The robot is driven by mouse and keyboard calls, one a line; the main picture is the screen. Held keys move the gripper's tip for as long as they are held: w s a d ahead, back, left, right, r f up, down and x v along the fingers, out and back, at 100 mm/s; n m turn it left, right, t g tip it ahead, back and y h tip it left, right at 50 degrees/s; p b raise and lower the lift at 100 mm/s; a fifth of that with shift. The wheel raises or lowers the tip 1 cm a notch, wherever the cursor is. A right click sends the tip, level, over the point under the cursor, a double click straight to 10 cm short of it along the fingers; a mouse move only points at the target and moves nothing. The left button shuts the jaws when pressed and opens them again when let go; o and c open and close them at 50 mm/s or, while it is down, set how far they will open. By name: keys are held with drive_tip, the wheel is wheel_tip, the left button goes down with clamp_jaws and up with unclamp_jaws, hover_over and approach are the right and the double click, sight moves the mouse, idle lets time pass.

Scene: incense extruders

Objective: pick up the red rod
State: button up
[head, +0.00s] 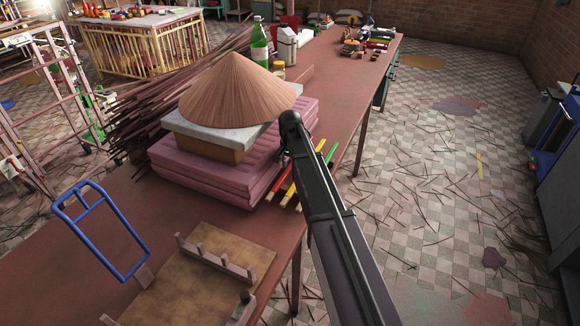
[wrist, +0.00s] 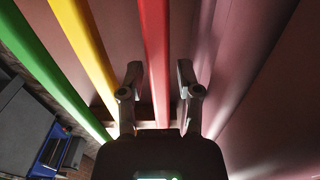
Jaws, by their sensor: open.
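The red rod (wrist: 155,45) runs between the two open fingers of my gripper (wrist: 158,75) in the wrist view, with a gap on each side. The fingers are not closed on it. In the head view the red rod (head: 276,189) lies on the table beside the pink slabs, partly hidden by my arm. My gripper is hidden behind my arm there. A yellow rod (wrist: 90,50) and a green rod (wrist: 45,70) lie to the left of the red one in the wrist view.
The stacked pink slabs (head: 205,170) stand close beside the rods, carrying a box and a brown cone (head: 235,90). A green bottle (head: 260,40) stands behind. A wooden board (head: 190,280) and a blue frame (head: 105,230) are nearer. The table edge is close to the rods.

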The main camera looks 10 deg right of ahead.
sight(290, 166)
clamp_jaws()
drive_tip(key=shift+r, duration=0.15)
idle(0.4)
wheel_tip(290, 166, up, 3)
drive_tip(key=p, duration=0.3)
drive_tip(key=shift+r+p, duration=0.2)
drive_tip(key=shift+p, duration=0.15)
drive_tip(key=s+a+r+p, duration=0.1)
drive_tip(key=s, duration=1.5)
drive_tip(key=shift+a+r, duration=0.15)
drive_tip(key=shift+a, duration=0.1)
